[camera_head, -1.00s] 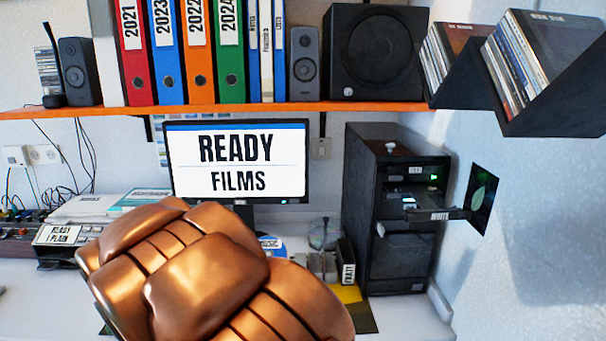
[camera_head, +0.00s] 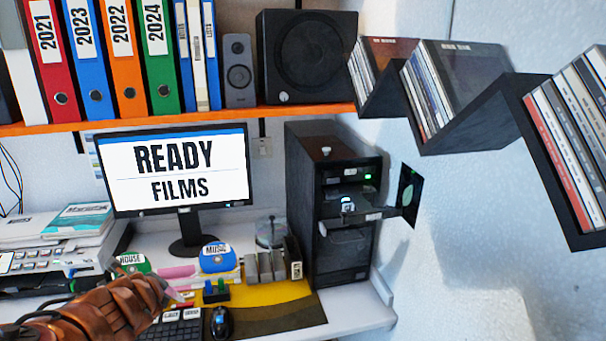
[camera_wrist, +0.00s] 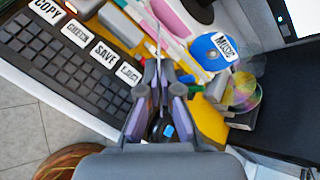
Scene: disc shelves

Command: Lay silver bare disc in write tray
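The computer tower (camera_head: 330,200) stands at the right end of the desk. Its write tray (camera_head: 360,215) is slid out of the front. A bare, shiny rainbow-tinted disc (camera_wrist: 243,92) shows in the wrist view, right of my gripper. A clear or silvery disc (camera_head: 270,232) stands behind the slotted rack in the head view; I cannot tell if it is the same one. My gripper (camera_wrist: 158,68) is above the desk near the keyboard. Its fingertips are close together with a thin pale line between them; I cannot tell whether that is a held disc's edge.
A blue MUSIC disc (camera_head: 217,257), a green HOUSE disc (camera_head: 132,264) and a slotted rack (camera_head: 265,266) stand on the desk. The monitor (camera_head: 178,170) reads READY FILMS. A dark leaf-marked panel (camera_head: 408,195) is beside the tray. Zigzag shelves (camera_head: 470,125) hang above right.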

